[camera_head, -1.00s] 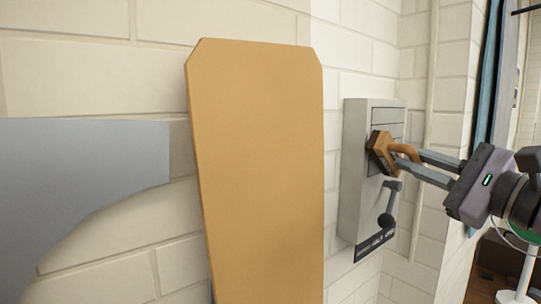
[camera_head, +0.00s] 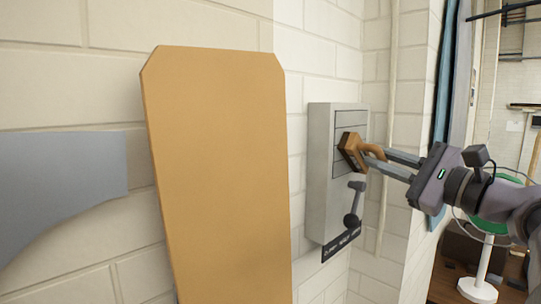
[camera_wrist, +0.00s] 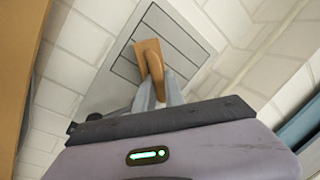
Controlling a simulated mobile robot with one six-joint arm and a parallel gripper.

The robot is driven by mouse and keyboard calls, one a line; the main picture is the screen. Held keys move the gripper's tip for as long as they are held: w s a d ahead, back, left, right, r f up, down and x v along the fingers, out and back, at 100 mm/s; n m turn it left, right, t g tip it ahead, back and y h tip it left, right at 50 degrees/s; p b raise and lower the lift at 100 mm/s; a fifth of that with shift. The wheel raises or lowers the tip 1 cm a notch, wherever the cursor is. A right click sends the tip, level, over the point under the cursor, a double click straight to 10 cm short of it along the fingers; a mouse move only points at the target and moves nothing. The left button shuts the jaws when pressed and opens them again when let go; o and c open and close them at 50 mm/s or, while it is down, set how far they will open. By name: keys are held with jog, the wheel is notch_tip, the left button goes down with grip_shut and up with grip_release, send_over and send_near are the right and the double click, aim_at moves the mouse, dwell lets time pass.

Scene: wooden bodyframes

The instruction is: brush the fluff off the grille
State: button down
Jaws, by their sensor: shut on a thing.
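A grey box (camera_head: 319,185) is fixed to the wall, with dark lines across its front forming the grille (camera_head: 347,121); the grille also shows in the wrist view (camera_wrist: 184,38). My gripper (camera_head: 376,158) is shut on the handle of a brown brush (camera_head: 350,150). The brush's block is at the upper part of the grille and seems to touch it. In the wrist view the brush (camera_wrist: 151,62) stands between my fingertips and covers part of the grille. I cannot make out any fluff.
A dark lever (camera_head: 354,203) sticks out of the box just below the brush. A tall tan board (camera_head: 215,170) stands to the left, with a grey panel (camera_head: 60,190) beyond it. A white stand (camera_head: 484,265) is at lower right.

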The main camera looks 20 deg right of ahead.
aim_at(356, 156)
jog(key=shift+a, duration=0.25)
jog(key=shift+s+a+b, duration=0.25)
jog(key=shift+a+b, duration=0.15)
jog(key=shift+a, duration=0.2)
jog(key=shift+s+a+b, duration=0.2)
jog(key=shift+a+b, duration=0.15)
jog(key=shift+a, duration=0.3)
jog(key=shift+s+a+b, duration=0.25)
jog(key=shift+a+b, duration=0.15)
jog(key=shift+a, duration=0.2)
jog(key=shift+d, duration=0.1)
jog(key=shift+s+d+f, duration=0.1)
jog(key=shift+s+d, duration=0.05)
jog(key=shift+s, duration=0.15)
jog(key=shift+d+r+b+v, duration=0.15)
jog(key=shift+b+v, duration=0.2)
jog(key=shift+v, duration=0.45)
jog(key=shift+d+r+b+v, duration=0.1)
jog(key=shift+b+v, duration=0.2)
jog(key=shift+v, duration=0.5)
jog(key=shift+d+r+b+v, duration=0.15)
jog(key=shift+b+v, duration=0.2)
jog(key=shift+v, duration=0.45)
jog(key=shift+r, duration=0.1)
jog(key=v, duration=0.1)
jog(key=b+v, duration=0.1)
jog(key=v, duration=0.1)
jog(key=shift+d+r, duration=0.1)
jog(key=shift+r, duration=0.15)
